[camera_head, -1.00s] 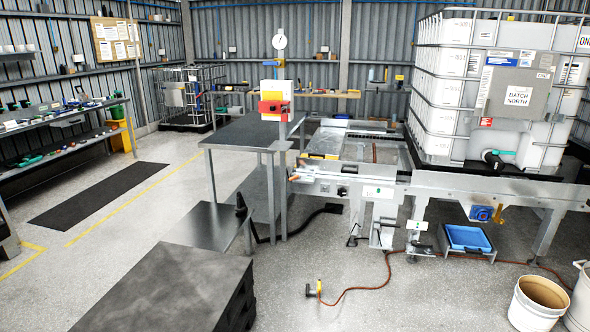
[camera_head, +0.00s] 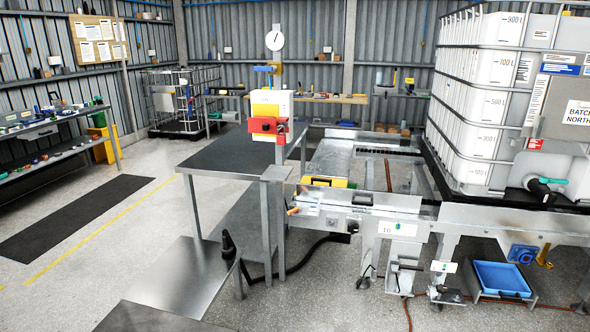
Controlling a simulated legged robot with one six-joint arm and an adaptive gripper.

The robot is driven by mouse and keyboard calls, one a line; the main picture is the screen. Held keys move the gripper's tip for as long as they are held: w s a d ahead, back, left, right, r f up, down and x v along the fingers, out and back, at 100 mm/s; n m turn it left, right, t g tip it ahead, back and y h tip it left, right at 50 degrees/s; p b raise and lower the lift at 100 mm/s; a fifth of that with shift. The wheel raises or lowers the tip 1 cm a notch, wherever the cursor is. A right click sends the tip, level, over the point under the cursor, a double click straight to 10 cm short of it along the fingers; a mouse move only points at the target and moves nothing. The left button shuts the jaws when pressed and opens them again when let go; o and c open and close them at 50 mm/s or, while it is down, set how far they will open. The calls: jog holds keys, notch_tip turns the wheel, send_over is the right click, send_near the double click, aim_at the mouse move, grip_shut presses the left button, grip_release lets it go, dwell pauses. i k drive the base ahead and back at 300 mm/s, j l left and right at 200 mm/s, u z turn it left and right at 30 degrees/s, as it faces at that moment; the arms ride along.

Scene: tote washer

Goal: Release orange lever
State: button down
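A small orange piece (camera_head: 292,211), which may be the orange lever, sticks out at the left end of the metal roller conveyor frame (camera_head: 385,200). It is too small to tell its position. A yellow-orange handle (camera_head: 545,258) hangs beside a blue fitting (camera_head: 522,254) under the right part of the frame. A red-orange switch box (camera_head: 267,127) with a dark red knob is mounted on a white and yellow panel (camera_head: 272,100) on a post. My gripper is in none of the frames.
A steel table (camera_head: 228,155) stands left of the conveyor, with a lower metal plate (camera_head: 180,275) in front. A large white tank (camera_head: 490,105) sits on the right. A blue tray (camera_head: 500,279) is below it. Grey floor is open at left, around a black mat (camera_head: 75,215).

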aim_at(299, 208)
jog(key=i, duration=3.4)
jog(key=z, duration=0.3)
